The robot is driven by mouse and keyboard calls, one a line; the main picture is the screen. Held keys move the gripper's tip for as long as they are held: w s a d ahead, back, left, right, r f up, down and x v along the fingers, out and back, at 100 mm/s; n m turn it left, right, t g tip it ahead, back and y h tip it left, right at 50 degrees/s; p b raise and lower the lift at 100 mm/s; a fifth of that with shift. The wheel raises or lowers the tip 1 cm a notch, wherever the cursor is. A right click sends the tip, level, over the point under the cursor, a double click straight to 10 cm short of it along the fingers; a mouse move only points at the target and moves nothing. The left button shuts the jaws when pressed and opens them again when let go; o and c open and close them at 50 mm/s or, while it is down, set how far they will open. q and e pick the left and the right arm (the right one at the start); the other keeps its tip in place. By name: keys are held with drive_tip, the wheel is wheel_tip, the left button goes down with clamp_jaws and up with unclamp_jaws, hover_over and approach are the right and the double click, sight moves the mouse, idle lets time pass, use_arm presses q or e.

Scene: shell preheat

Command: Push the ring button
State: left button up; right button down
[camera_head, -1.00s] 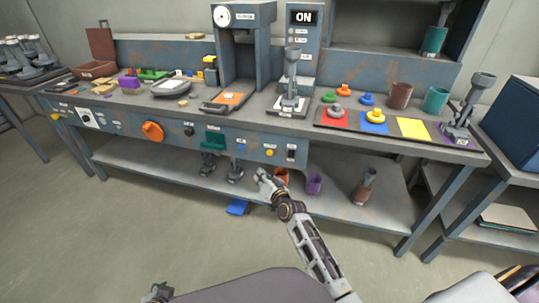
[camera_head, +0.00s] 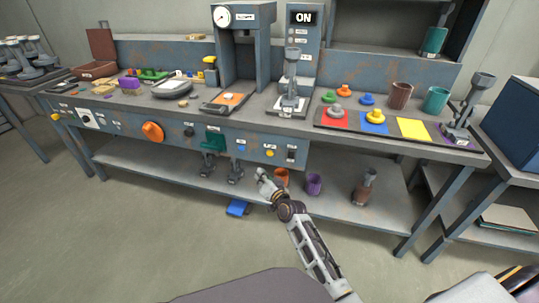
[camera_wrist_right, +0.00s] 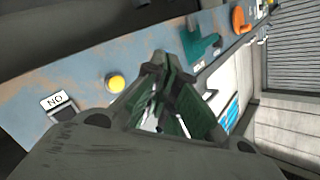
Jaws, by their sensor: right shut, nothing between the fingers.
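The front panel of the bench carries a yellow round button (camera_head: 269,153) and a blue one (camera_head: 241,147) to its left. Their labels are too small to read, so I cannot tell which is the ring button. The yellow button also shows in the right wrist view (camera_wrist_right: 115,83), left of my fingers. My right gripper (camera_head: 261,173) is shut and empty, just below and in front of the panel in the head view. In the right wrist view its fingers (camera_wrist_right: 158,62) hide part of the panel; the blue button is not visible there. My left gripper is out of view.
A dark switch (camera_head: 291,153) sits right of the yellow button.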

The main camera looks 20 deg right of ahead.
sight(270, 153)
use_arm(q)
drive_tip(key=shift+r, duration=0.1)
use_arm(e)
drive_tip(key=shift+w+d, duration=0.1)
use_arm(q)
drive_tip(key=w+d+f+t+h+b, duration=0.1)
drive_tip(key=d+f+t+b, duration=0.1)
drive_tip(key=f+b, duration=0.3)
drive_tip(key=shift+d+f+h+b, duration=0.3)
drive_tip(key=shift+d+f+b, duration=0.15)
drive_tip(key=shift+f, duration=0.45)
use_arm(e)
drive_tip(key=w+d, duration=0.1)
drive_tip(key=w, duration=0.1)
drive_tip(key=w+d, duration=0.3)
drive_tip(key=w, duration=0.2)
drive_tip(key=shift+d, duration=0.35)
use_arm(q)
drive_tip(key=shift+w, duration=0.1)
use_arm(e)
drive_tip(key=shift+w+d, duration=0.25)
drive_tip(key=shift+w, duration=0.15)
idle(0.6)
